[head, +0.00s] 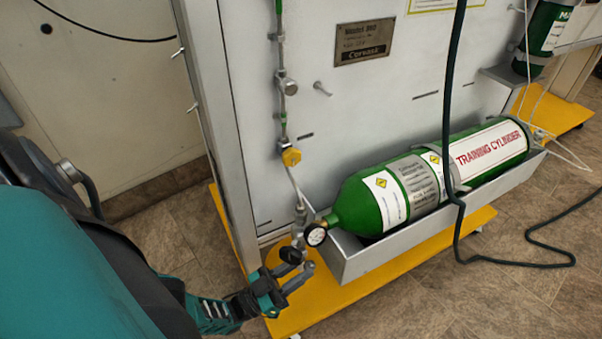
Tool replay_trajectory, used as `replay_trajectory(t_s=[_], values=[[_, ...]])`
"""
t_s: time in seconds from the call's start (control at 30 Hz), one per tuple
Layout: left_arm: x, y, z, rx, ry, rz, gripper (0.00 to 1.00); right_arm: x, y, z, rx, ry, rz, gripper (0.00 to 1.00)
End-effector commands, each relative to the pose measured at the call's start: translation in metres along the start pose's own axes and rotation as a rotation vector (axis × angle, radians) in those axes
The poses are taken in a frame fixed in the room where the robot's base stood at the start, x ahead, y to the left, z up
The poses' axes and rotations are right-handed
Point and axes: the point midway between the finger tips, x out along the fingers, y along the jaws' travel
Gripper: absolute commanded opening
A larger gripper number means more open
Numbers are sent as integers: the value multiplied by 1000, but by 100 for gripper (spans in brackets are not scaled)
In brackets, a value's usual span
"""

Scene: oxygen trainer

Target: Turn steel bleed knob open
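A steel pipe line (281,60) runs down the grey panel and carries several fittings. A round steel knob (290,87) sits high on it, and a yellow hexagonal fitting (291,157) lower down. Steel fittings (300,213) are at its lower end, beside a dial gauge (316,236). I cannot tell for sure which steel part is the bleed knob. My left gripper (298,267) is at the lower end of the line, fingers apart, close below a dark round part (291,255). Contact cannot be made out. My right gripper is out of view.
A green training cylinder (350,207) lies in a grey tray (365,262) right of my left gripper, above a yellow base (325,297). A dark hose (452,110) hangs over the cylinder and trails on the floor. The panel's left edge post (215,100) stands near my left arm.

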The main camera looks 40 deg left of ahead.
Motion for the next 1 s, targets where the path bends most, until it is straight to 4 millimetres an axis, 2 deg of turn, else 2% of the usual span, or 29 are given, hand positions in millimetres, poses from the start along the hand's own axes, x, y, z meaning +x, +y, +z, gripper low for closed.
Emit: replay_trajectory(t_s=[0.17,0.2,0.4,0.6,0.8,1.0], values=[[-20,0,0,1,-5,-2,32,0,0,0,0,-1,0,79],[-34,-1,-6,1,-6,-1,32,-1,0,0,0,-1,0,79],[-80,-1,-24,2,-5,0,32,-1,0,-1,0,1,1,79],[-113,-1,-37,1,-4,0,32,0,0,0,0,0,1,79],[-128,0,-44,1,-1,0,32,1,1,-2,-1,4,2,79],[-130,0,-45,1,0,0,32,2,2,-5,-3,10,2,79]])
